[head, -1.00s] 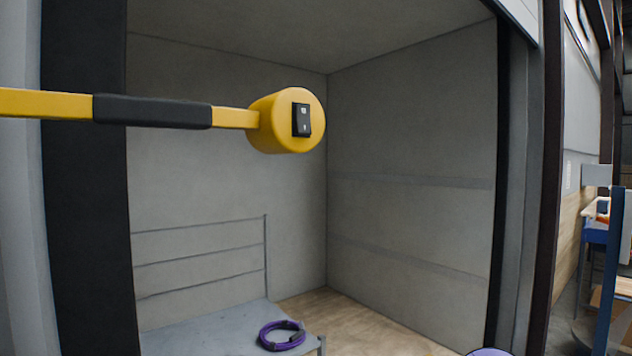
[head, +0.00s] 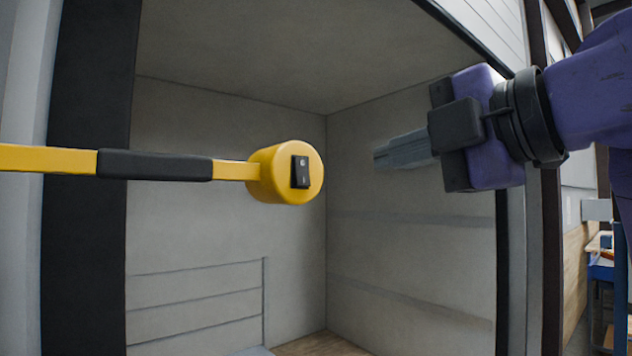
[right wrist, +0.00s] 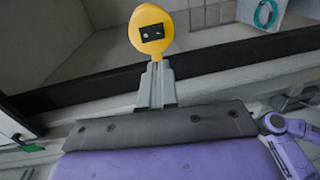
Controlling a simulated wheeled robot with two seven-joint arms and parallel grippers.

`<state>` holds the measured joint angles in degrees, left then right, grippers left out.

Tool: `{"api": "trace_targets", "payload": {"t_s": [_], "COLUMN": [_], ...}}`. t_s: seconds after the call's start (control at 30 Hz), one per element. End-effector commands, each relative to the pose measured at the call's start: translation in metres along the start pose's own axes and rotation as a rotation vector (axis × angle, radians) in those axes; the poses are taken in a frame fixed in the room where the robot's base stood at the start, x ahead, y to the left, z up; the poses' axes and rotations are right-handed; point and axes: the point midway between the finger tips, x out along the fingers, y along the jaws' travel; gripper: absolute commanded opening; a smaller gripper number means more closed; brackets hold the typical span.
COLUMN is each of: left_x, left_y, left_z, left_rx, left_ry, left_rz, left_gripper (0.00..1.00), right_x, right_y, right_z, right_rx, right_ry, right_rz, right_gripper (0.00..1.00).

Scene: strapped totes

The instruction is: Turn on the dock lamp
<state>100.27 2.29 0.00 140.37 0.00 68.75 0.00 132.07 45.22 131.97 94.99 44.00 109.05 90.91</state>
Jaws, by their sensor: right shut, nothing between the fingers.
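The dock lamp (head: 270,174) is a round yellow head on a yellow arm with a black sleeve (head: 155,165), reaching in from the left. A black rocker switch (head: 300,172) sits on the face of its head. My right gripper (head: 378,156) is shut and empty, to the right of the lamp head, its fingers pointing left with a gap between them and the switch in the head view. In the right wrist view the lamp head (right wrist: 150,30) and its switch (right wrist: 152,32) appear just beyond the fingertips (right wrist: 157,66). My left gripper is out of view.
Behind the lamp is a grey-walled trailer bay (head: 410,240) with a wooden floor (head: 320,345). A dark door post (head: 90,200) stands at the left. Blue shelving (head: 618,270) stands far right. A teal coil (right wrist: 265,14) shows in the right wrist view.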

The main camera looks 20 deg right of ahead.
Motion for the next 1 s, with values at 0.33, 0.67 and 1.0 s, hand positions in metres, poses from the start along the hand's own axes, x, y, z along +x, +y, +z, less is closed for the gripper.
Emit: {"api": "trace_targets", "payload": {"t_s": [0.33, 0.67, 1.0], "left_x": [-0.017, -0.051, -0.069], "left_y": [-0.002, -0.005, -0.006], "left_z": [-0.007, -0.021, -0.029], "left_rx": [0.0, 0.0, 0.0], "left_ry": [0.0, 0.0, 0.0], "left_rz": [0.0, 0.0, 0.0], "left_gripper": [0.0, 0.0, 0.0], "right_x": [0.034, 0.105, 0.141], "right_y": [0.004, 0.004, 0.001], "right_z": [-0.001, -0.001, -0.001], "right_rx": [-0.005, -0.004, -0.006], "right_ry": [0.001, 0.001, -0.002], "right_rz": [-0.004, -0.005, 0.0], "right_gripper": [0.0, 0.0, 0.0]}}
